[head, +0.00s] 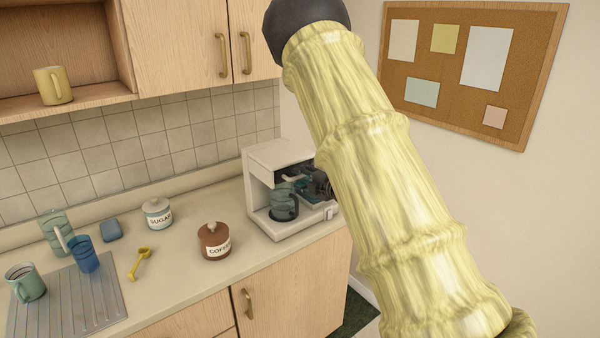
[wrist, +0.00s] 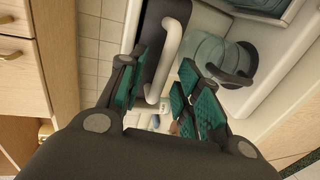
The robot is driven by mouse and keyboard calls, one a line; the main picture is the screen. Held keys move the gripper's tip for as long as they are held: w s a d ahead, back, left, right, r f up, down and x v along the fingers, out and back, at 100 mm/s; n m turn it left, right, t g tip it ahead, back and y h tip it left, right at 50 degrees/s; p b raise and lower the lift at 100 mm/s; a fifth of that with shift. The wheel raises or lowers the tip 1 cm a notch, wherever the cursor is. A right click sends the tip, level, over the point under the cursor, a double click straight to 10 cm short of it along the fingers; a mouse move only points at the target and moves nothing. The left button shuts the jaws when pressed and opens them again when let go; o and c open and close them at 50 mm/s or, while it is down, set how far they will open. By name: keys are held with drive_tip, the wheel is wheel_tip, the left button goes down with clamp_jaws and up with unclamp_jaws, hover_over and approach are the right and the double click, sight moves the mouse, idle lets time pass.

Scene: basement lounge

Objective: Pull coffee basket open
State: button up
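The white coffee maker (head: 268,168) stands on the counter near the wall corner, with its glass carafe (head: 284,206) inside. In the wrist view, the coffee basket (wrist: 154,42) is a dark part with a white bar handle (wrist: 170,62). My gripper (wrist: 165,72) has its teal-padded fingers apart on either side of this handle. The left finger is close to the handle; I cannot tell if it touches. The carafe (wrist: 212,58) with its dark handle is to the right. In the head view, my gripper (head: 313,184) is at the machine's front right, partly hidden by my arm.
A coffee jar (head: 213,242), a sugar jar (head: 158,214) and a yellow scoop (head: 139,262) are left of the machine. A cupboard door (head: 290,290) is below the counter.

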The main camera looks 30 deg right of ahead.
drive_tip(key=shift+x, duration=0.95)
clamp_jaws()
drive_tip(key=shift+a, duration=0.1)
